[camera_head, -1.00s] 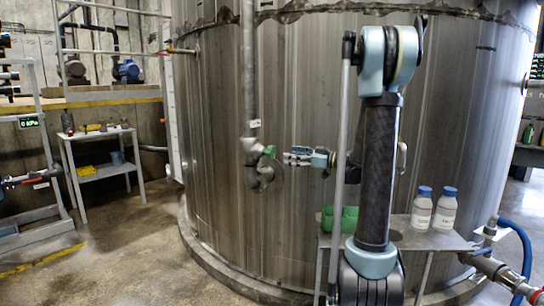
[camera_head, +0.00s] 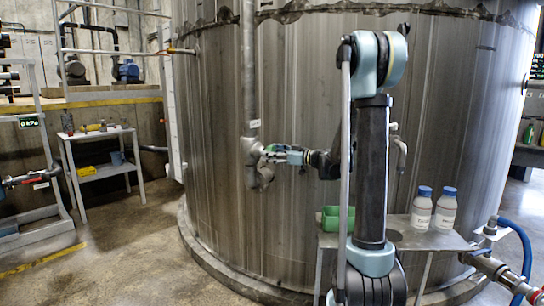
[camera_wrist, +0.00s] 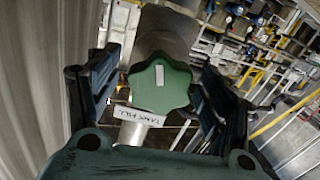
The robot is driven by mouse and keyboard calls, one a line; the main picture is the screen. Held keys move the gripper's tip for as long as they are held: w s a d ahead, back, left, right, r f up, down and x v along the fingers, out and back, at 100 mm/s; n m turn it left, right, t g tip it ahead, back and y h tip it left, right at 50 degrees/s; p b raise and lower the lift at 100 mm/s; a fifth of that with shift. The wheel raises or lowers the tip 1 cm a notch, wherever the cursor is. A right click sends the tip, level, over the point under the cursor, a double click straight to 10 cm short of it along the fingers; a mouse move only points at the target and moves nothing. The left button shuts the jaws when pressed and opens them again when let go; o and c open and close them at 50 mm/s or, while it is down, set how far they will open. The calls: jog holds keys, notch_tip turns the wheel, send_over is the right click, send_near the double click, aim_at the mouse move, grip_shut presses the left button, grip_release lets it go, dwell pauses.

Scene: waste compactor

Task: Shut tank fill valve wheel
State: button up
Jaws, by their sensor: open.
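The tank fill valve wheel (camera_wrist: 160,86) is a green, lobed hand wheel with a small white label, on a grey pipe fitting. In the wrist view it sits between the two open fingers of my gripper (camera_wrist: 155,95), with a visible gap on each side. A white tag (camera_wrist: 138,115) with "TANK FILL" lettering hangs just below it. In the head view my gripper (camera_head: 270,154) is at the pipe's valve body (camera_head: 254,172) on the tank front, and the fingers mostly hide the wheel there.
The large metal tank (camera_head: 215,110) stands close behind my gripper, with a vertical pipe (camera_head: 249,70) running down it. A small metal table (camera_head: 410,238) at lower right holds a green bin (camera_head: 338,219) and two blue-capped bottles (camera_head: 433,208). Open floor (camera_head: 130,245) lies at left.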

jog(key=c, duration=1.1)
jog(key=shift+o, duration=0.2)
